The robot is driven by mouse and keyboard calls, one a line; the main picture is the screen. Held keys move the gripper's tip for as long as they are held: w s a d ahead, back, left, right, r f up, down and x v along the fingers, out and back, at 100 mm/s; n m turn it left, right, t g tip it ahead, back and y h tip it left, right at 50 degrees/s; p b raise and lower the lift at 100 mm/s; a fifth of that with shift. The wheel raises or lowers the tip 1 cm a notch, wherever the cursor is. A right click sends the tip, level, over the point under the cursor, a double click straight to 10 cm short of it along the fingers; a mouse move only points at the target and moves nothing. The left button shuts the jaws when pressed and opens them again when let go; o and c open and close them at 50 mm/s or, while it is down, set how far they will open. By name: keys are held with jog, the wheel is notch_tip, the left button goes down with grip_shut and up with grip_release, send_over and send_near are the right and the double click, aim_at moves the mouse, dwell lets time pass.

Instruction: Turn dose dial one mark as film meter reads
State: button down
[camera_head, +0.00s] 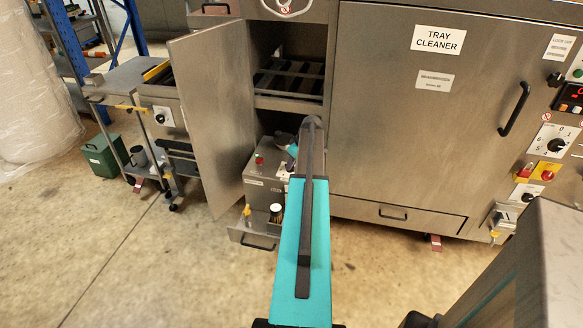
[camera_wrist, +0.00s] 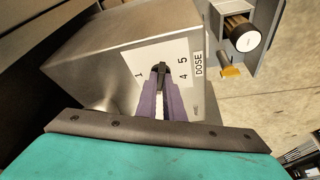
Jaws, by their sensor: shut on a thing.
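The dose dial is a dark knob (camera_wrist: 160,70) on a white plate (camera_wrist: 182,54) marked DOSE, with 1, 4 and 5 readable; the other marks are hidden behind my gripper. The plate is on the face of a grey metal box (camera_wrist: 105,62), which also shows in the head view (camera_head: 262,186) inside the open lower bay. My gripper (camera_wrist: 160,88) has its purple fingers shut on the knob. In the head view my arm covers the dial and most of the gripper. I cannot make out a film meter in either view.
An open cabinet door (camera_head: 212,115) stands left of the bay. The TRAY CLEANER door (camera_head: 425,120) is shut on the right.

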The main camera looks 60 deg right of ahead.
jog(key=shift+a+m+h+b, duration=0.15)
jog(key=shift+m+h+b, duration=0.35)
jog(key=shift+m, duration=1)
jog(key=c, duration=1.9)
grip_release()
jog(key=shift+o, duration=0.2)
jog(key=shift+r, duration=0.1)
jog(key=b+v, duration=0.1)
jog(key=v, duration=1.2)
jog(key=shift+a+r, duration=0.2)
jog(key=shift+r, duration=0.1)
jog(key=shift+w, duration=0.1)
